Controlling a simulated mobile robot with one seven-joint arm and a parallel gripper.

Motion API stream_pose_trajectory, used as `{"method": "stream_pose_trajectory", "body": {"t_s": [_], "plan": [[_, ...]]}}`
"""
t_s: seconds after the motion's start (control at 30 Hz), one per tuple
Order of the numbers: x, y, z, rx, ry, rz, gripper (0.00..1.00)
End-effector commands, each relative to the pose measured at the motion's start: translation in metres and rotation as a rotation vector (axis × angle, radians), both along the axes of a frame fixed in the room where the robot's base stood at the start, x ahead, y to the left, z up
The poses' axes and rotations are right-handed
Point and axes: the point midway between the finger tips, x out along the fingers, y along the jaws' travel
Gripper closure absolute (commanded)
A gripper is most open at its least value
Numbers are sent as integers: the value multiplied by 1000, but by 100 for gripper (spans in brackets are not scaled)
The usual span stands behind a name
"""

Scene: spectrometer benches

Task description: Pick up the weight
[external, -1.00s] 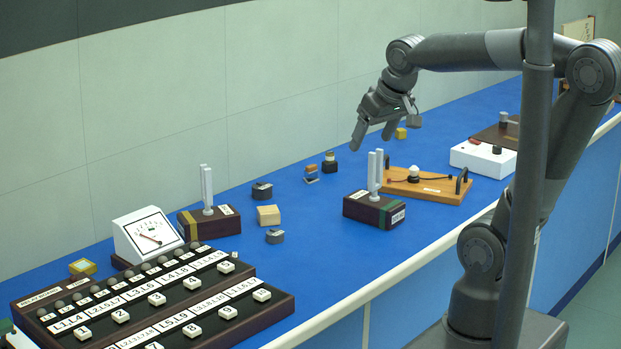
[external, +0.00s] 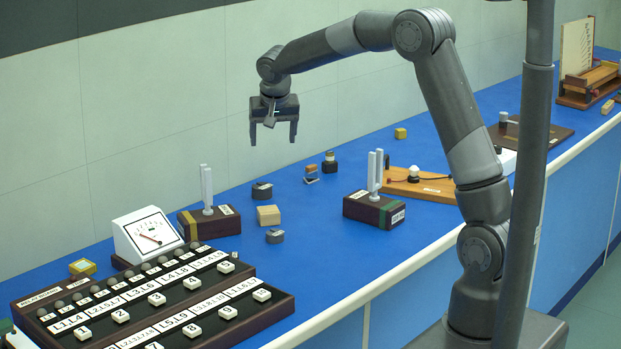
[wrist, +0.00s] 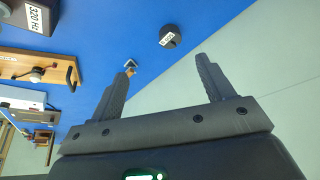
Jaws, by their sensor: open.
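A dark grey, round weight-like piece (external: 262,191) stands on the blue bench near the wall. In the wrist view, a dark round piece with a pale label (wrist: 171,37), apparently the same one, lies beyond the fingertips. A second, similar grey piece (external: 275,236) sits closer to the bench front. I cannot tell for sure which is the weight. My gripper (external: 272,137) is open and empty, pointing down, high above the first piece. In the wrist view my gripper's fingers (wrist: 164,72) stand wide apart.
A pale wooden block (external: 268,216) stands between the two grey pieces. Tuning-fork boxes (external: 208,222) (external: 375,210) flank them. Small blocks (external: 311,174) (external: 329,163) stand to the right. A dial meter (external: 148,237) and a relay board (external: 150,300) are at left. The wall is close behind.

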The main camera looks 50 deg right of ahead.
Motion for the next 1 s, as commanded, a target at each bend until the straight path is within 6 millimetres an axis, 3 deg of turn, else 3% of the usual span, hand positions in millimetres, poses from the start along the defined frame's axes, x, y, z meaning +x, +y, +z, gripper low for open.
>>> {"method": "stream_pose_trajectory", "body": {"t_s": [0.1,0.3,0.57,0.8,1.0], "plan": [[32,-7,-33,5,5,-56,26],[62,-15,-67,9,-1,-122,26],[72,-21,-86,9,-3,-140,26],[82,-31,-120,10,-2,-139,26],[86,-37,-133,10,-3,-139,26]]}}
